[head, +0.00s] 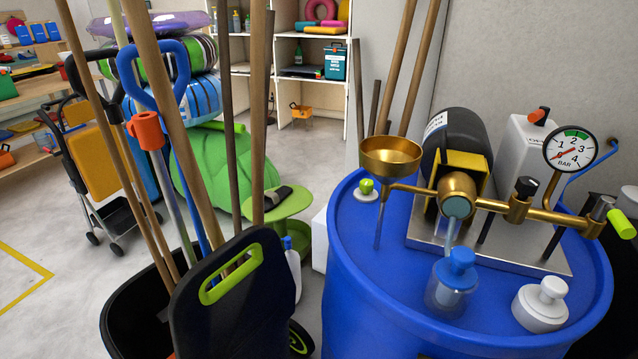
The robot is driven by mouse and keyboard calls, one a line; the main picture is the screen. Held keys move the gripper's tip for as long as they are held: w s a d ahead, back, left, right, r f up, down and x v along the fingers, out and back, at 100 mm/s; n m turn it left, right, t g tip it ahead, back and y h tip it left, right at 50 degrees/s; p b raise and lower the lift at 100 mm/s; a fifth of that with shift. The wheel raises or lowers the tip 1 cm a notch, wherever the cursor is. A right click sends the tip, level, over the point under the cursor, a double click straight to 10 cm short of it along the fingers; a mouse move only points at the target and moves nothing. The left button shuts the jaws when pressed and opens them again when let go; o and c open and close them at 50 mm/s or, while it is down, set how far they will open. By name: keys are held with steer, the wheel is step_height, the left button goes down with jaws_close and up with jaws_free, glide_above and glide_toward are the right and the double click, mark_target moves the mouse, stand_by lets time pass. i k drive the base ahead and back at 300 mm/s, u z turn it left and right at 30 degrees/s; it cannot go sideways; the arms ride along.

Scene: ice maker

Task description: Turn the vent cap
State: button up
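No part is labelled as the vent cap, and I cannot tell for sure which one it is. A small lime-green cap (367,186) sits on a white base at the left of the blue drum's top (345,240). A blue ribbed cap (460,262) sits on a clear fitting near the front of the drum top. A white knobbed cap (546,298) sits at the front right. All three appear upright. My gripper is not in view.
A brass funnel (391,155), a brass pipe, a dark motor (457,138) and a pressure gauge (570,148) crowd the drum top. A black bin (125,315) with several long poles stands to the left. Open floor (80,310) lies farther left.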

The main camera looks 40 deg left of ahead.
mark_target(366, 186)
steer(key=u, duration=0.1)
steer(key=k, duration=0.4)
steer(key=u, duration=0.9)
